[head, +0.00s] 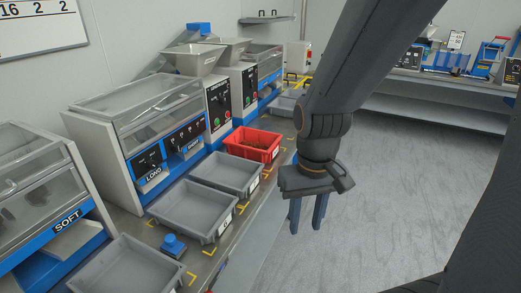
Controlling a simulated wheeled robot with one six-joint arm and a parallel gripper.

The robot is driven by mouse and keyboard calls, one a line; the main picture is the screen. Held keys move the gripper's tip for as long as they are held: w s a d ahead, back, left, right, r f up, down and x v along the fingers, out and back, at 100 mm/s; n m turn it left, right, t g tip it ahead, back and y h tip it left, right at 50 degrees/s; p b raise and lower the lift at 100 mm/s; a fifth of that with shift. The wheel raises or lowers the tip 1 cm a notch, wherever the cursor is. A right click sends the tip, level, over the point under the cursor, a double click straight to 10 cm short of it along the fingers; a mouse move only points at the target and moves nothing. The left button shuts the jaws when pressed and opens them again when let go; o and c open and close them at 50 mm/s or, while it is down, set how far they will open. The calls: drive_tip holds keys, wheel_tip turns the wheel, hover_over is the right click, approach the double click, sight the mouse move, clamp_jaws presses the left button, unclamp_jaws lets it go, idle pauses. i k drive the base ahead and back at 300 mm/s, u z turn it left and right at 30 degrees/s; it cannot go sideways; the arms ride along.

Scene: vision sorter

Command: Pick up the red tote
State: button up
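The red tote (252,145) stands on the bench in front of the machines, in a row with grey totes. It is upright and holds some small brownish contents. My gripper (308,222) hangs to the right of and nearer than the red tote, beyond the bench's front edge, with its blue fingers pointing down. The two fingers are apart with nothing visible between them. The gripper is not touching the tote.
Grey totes (226,187) stand nearer along the bench (250,222), and another grey tote (284,110) is beyond the red one. A blue object (173,245) lies between two near totes. Machines (150,130) line the back. The floor (400,200) at right is clear.

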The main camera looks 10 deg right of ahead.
sight(260, 145)
drive_tip(key=u, duration=0.05)
drive_tip(key=k, duration=1.2)
drive_tip(key=z, duration=0.85)
drive_tip(key=i, duration=2.1)
drive_tip(key=u, duration=1)
drive_tip(key=i, duration=0.55)
drive_tip(key=z, duration=0.05)
